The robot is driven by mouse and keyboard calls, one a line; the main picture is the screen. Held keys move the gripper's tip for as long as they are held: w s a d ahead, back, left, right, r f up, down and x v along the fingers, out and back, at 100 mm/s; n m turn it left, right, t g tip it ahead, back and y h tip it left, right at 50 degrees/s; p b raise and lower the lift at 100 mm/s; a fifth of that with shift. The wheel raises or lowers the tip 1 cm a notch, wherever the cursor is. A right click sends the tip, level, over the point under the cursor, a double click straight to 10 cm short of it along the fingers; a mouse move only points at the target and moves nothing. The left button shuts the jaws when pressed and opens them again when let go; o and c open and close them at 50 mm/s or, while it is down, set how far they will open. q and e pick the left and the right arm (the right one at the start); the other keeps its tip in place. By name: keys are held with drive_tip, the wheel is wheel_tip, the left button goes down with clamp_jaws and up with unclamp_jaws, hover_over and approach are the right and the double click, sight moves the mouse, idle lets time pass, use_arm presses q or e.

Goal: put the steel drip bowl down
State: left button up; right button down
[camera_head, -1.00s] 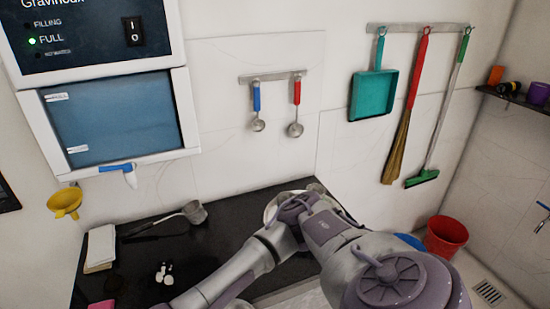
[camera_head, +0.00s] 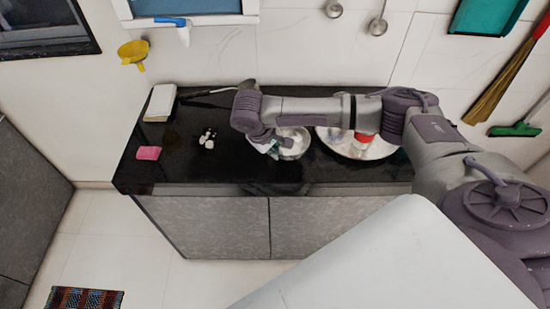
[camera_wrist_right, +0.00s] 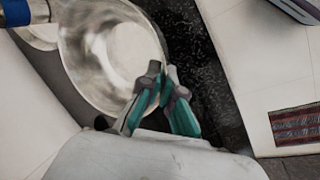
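The steel drip bowl (camera_head: 292,152) is over the black counter near its front edge in the head view. In the right wrist view the round shiny bowl (camera_wrist_right: 112,58) is on the left, its open inside facing the camera. My right gripper (camera_head: 268,142) is at the bowl's left side. In the wrist view its teal-padded fingers (camera_wrist_right: 162,80) are close together on the bowl's rim, one on the inner side and one outside. I cannot tell whether the bowl's bottom touches the counter. My left gripper is not in view.
A round pale tray (camera_head: 385,151) with a red-and-white object (camera_head: 365,138) lies right of the bowl. Left are white pebbles (camera_head: 207,140), a pink sponge (camera_head: 148,153), a pale block (camera_head: 160,102) and a long-handled ladle. The counter between pebbles and bowl is clear.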

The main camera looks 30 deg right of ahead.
drive_tip(key=shift+f, duration=2.1)
drive_tip(key=c, duration=1.3)
unclamp_jaws()
drive_tip(key=shift+f, duration=0.1)
drive_tip(key=v, duration=1.2)
drive_tip(key=shift+b, duration=0.35)
